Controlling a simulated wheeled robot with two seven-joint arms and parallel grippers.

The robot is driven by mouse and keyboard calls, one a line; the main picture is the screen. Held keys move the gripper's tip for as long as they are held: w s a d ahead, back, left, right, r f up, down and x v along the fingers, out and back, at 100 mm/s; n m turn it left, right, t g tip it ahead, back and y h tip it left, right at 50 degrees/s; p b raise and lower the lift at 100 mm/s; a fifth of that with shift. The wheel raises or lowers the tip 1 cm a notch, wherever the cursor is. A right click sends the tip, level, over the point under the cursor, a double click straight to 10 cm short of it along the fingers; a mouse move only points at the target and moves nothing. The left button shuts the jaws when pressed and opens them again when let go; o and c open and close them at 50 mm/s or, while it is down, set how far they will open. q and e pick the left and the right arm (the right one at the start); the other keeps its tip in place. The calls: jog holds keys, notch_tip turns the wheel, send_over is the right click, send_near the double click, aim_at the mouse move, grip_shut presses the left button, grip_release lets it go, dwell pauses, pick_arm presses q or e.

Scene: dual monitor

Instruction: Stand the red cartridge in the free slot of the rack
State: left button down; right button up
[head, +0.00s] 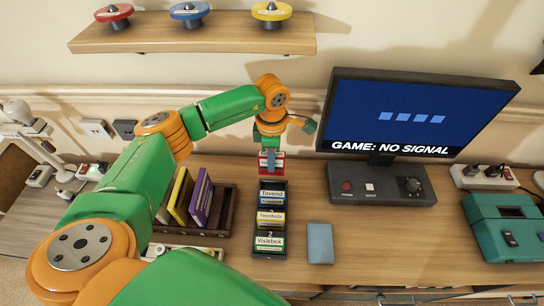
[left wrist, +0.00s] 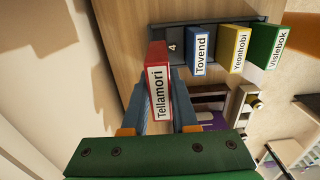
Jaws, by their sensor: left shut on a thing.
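My left gripper (head: 270,153) is shut on the red cartridge (head: 277,167), labelled Tellamori; the cartridge also shows between the fingers in the left wrist view (left wrist: 158,70). In the head view it appears just past the far end of the dark rack (head: 255,228). The rack holds a blue Tovend cartridge (head: 272,192), a yellow Yeonhobi cartridge (head: 271,217) and a green Vislebok cartridge (head: 269,243). My right gripper is not in view.
A brown holder (head: 220,222) with yellow and purple upright items stands left of the rack. A flat blue-grey item (head: 320,243) lies to its right. A monitor (head: 410,115) and grey console (head: 376,187) stand at back right, a teal device (head: 500,228) at far right.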

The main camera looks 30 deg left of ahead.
aim_at(274, 174)
pick_arm(q)
jog(key=shift+w+d, duration=0.1)
jog(key=shift+d, duration=0.2)
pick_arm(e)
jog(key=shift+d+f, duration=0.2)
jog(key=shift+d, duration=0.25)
pick_arm(q)
notch_tip(274, 174, down, 6)
jog(key=b, duration=0.5)
jog(key=shift+r, duration=0.25)
jog(key=shift+f, duration=0.2)
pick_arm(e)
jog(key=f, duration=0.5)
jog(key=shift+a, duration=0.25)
pick_arm(q)
jog(key=shift+b, duration=0.4)
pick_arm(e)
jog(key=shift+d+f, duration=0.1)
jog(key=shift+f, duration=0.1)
pick_arm(q)
jog(key=shift+f, duration=0.1)
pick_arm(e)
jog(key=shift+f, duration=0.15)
pick_arm(q)
jog(key=shift+f+b, duration=0.35)
jog(key=shift+b, duration=0.05)
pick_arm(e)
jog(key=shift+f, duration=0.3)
